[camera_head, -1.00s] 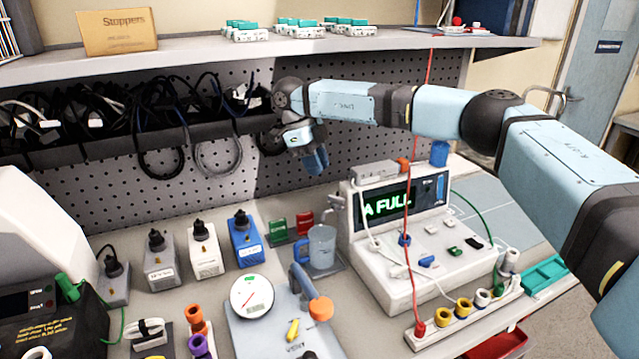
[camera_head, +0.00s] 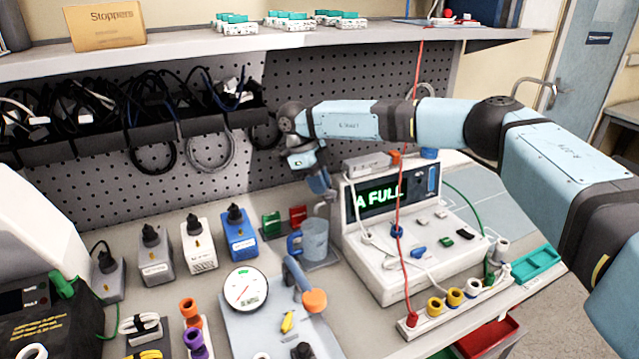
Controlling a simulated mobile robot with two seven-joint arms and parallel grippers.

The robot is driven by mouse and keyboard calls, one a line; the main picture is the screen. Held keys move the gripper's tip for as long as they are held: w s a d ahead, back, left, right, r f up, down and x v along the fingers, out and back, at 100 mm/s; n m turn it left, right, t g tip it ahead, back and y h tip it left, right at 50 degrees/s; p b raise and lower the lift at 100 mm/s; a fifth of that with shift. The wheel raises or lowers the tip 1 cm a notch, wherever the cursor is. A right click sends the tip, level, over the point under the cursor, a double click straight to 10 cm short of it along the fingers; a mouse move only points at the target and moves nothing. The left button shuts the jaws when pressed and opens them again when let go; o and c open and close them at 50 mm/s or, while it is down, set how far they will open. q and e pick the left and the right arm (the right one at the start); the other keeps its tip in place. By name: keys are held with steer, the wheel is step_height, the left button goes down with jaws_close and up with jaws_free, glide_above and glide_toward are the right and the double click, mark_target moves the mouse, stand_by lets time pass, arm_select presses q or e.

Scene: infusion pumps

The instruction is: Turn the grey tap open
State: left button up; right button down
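My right gripper (camera_head: 321,184) points down at the left side of the white pump unit (camera_head: 385,268), just above the clear jug with a blue handle (camera_head: 314,238). A small grey fitting (camera_head: 321,209), possibly the grey tap, shows right below the fingertips at the pump's left side. It is small and partly covered, so I cannot tell its setting or whether the fingers touch it. The fingers look close together, but their gap is not clear. The pump's display (camera_head: 379,197) reads "A FULL" in green. My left gripper is not in view.
A grey panel with a round gauge (camera_head: 246,288) and an orange-ended lever (camera_head: 313,300) lies in front of the jug. A strip with yellow and white rings (camera_head: 455,297) runs along the pump's front. A red line (camera_head: 405,230) hangs over the pump. Pegboard stands behind.

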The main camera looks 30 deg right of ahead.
steer(key=shift+n, duration=0.3)
steer(key=n+t, duration=0.1)
steer(key=n, duration=0.2)
steer(key=s+n+t+h, duration=0.1)
steer(key=n, duration=0.2)
steer(key=a+n+t+p, duration=0.1)
steer(key=n, duration=0.2)
steer(key=shift+s+h, duration=0.3)
steer(key=shift+n, duration=0.3)
steer(key=c, duration=1.5)
jaws_free()
steer(key=shift+o, duration=0.2)
steer(key=v, duration=1.4)
steer(key=shift+s+b, duration=0.3)
steer(key=shift+b, duration=0.05)
